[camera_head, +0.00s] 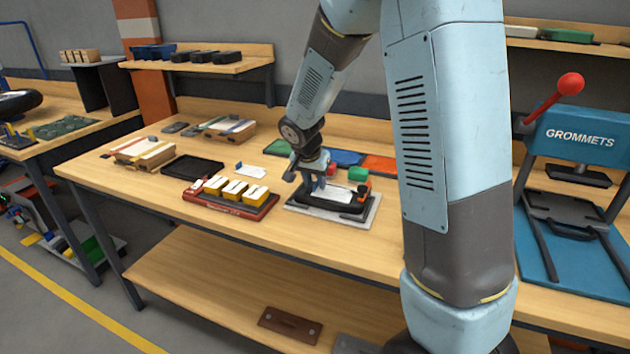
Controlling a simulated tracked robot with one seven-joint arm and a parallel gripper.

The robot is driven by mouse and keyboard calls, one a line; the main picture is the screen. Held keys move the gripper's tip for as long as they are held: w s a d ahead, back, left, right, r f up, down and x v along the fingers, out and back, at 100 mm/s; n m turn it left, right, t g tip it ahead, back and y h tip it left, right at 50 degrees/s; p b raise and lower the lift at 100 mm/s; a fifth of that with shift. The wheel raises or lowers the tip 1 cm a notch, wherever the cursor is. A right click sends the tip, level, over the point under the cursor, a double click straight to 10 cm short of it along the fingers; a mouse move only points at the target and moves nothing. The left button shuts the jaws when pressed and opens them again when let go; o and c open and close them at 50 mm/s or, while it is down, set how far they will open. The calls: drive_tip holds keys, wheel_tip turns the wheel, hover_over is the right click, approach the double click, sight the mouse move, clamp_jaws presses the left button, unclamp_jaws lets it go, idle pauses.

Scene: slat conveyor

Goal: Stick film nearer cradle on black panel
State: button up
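My gripper (312,188) points down over a grey plate (292,203) on the workbench. A black frame-like piece (348,208), possibly the cradle or the panel, lies on that plate with a white surface (335,194) inside it. My fingertips are close above its left part; contact and grip cannot be made out at this size. An orange and black part with a green top (358,174) stands at its right. A white sheet (250,171), possibly film, lies behind and left. A flat black tray-like piece (192,167) lies further left. I cannot tell for sure which is the black panel.
My arm hides the bench at right. A blue grommet press (580,140) stands far right. The bench's front edge is clear.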

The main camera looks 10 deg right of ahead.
drive_tip(key=v, duration=1.4)
drive_tip(key=s+d+r+n+y, duration=0.1)
drive_tip(key=s+d+r+n, duration=0.1)
drive_tip(key=s, duration=0.6)
drive_tip(key=s+d+r+n+t, duration=0.1)
drive_tip(key=s+d+r+n, duration=0.1)
drive_tip(key=s, duration=0.7)
drive_tip(key=s+d+r+n+t+y, duration=0.1)
drive_tip(key=s+d+r+n, duration=0.1)
drive_tip(key=s, duration=0.7)
drive_tip(key=shift+s+d+r+n+y, duration=0.15)
drive_tip(key=shift+d+r+n+y, duration=0.35)
drive_tip(key=shift+d, duration=0.65)
drive_tip(key=shift+f, duration=0.1)
